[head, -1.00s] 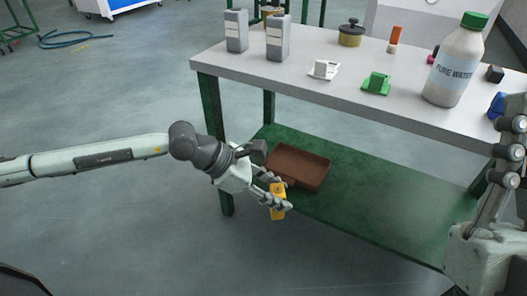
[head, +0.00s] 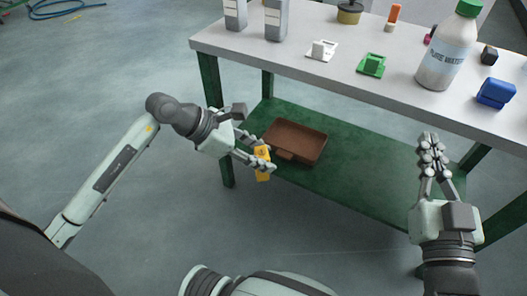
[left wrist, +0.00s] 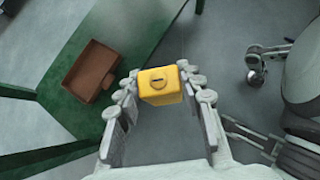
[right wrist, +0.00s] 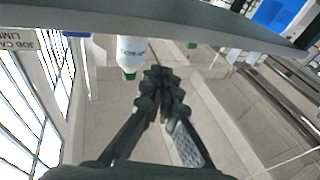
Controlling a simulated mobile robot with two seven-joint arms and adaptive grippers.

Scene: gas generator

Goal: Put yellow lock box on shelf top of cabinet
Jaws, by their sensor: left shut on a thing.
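The yellow lock box (head: 262,168) is held between the fingers of my left gripper (head: 257,157), in front of the workbench's lower shelf and in the air. In the left wrist view the lock box (left wrist: 162,88) sits between the fingertips, with a dark slot on its facing side. My right gripper (head: 432,150) is empty, at the front right of the workbench. In the right wrist view its fingers (right wrist: 163,80) meet at the tips. I cannot make out a cabinet for certain in these frames.
A workbench (head: 330,75) carries a water bottle (head: 448,50), a green holder (head: 371,65), a blue object (head: 496,93) and grey containers. Its green lower shelf (head: 350,185) bears a brown tray (head: 296,140).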

